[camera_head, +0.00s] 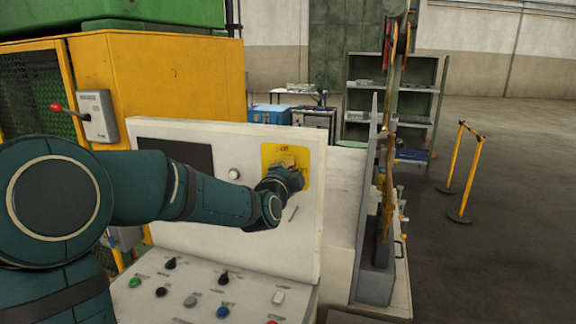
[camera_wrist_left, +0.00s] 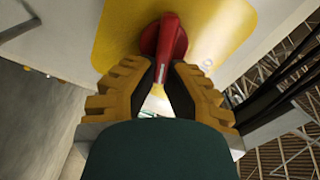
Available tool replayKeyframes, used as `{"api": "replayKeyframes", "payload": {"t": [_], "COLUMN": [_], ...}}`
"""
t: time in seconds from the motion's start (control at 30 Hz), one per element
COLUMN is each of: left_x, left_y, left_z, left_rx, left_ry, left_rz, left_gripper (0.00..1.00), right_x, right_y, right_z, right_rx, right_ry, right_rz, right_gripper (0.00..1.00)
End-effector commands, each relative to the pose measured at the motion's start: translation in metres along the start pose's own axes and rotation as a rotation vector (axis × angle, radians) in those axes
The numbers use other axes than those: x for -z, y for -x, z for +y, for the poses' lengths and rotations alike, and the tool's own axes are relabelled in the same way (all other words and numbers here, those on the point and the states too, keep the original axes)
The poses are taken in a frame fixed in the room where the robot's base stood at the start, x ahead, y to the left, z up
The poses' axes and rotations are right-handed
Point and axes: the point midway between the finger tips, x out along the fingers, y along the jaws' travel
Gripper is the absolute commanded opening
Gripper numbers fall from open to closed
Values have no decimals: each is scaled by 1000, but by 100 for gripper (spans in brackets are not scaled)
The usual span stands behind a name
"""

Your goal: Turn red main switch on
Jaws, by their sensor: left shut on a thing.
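The red main switch (camera_wrist_left: 168,45) shows in the left wrist view, with its handle between the yellow-padded fingers of my left gripper (camera_wrist_left: 160,85). The gripper is shut on the handle. The switch sits on a yellow plate (camera_wrist_left: 115,30) on the upright panel. In the head view the yellow plate (camera_head: 270,158) is on the right part of the white console panel, and my left gripper (camera_head: 292,168) is against it. My left arm reaches in from the left. The red switch is hidden behind the gripper in the head view. My right gripper is not in view.
The sloped console desk (camera_head: 190,290) below holds several knobs and buttons. A lever box (camera_head: 98,115) with a red-knobbed lever is on the yellow cabinet (camera_head: 170,80) at left. Grey shelves (camera_head: 400,95) stand behind. A yellow barrier (camera_head: 473,170) stands on open floor at right.

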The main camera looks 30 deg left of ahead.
Motion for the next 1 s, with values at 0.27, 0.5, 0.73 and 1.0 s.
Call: {"api": "replayKeyframes", "payload": {"t": [0.27, 0.5, 0.73, 1.0], "left_x": [1, 0, -1, -1], "left_y": [0, 0, 0, 0], "left_z": [2, 5, 6, 6], "left_rx": [4, 4, 5, 5], "left_ry": [-211, -324, -372, -379], "left_rz": [1, 1, 0, 0], "left_gripper": [0, 0, 0, 0], "right_x": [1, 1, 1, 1], "right_y": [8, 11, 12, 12], "right_z": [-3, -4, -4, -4], "right_rx": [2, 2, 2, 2], "right_ry": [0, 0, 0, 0], "right_rz": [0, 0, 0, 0], "right_gripper": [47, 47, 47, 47]}}
